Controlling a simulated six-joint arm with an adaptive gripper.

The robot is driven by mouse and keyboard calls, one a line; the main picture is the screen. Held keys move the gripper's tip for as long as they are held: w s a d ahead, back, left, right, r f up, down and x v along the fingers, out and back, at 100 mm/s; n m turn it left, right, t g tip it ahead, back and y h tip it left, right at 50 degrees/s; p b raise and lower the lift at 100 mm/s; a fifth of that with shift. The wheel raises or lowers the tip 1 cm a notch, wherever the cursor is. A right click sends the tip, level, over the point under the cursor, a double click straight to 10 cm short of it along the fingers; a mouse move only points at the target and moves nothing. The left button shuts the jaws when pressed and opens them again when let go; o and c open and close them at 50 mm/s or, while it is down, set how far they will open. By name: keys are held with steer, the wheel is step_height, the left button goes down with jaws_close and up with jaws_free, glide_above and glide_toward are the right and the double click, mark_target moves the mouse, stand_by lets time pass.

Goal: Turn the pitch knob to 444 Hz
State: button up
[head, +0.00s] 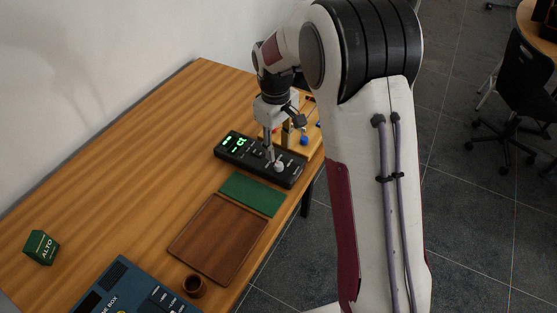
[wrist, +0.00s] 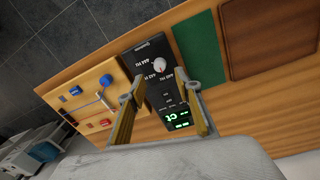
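The black tuner (head: 262,161) lies on the wooden table with its green display lit; in the wrist view its body (wrist: 158,52) shows between and beyond my fingers. Its round, pale pitch knob (wrist: 159,66) has a small reddish mark, and printed Hz labels stand around it. The labels are too small to read surely, so I cannot tell the setting. The knob (head: 279,167) also shows in the head view, near my fingertips. My gripper (wrist: 161,91) is open and empty, its two fingers apart above the tuner. I cannot tell whether a finger touches it.
A yellow-orange board (wrist: 88,98) with blue and red parts lies beside the tuner. A green mat (head: 252,194) and a brown tray (head: 219,238) lie on the other side. A green ALTO box (head: 41,247), a small brown cup (head: 194,285) and a blue box (head: 133,293) stand nearer.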

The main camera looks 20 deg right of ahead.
mark_target(279, 164)
steer(key=shift+d+f, duration=0.1)
steer(key=shift+f, duration=3.15)
jaws_close()
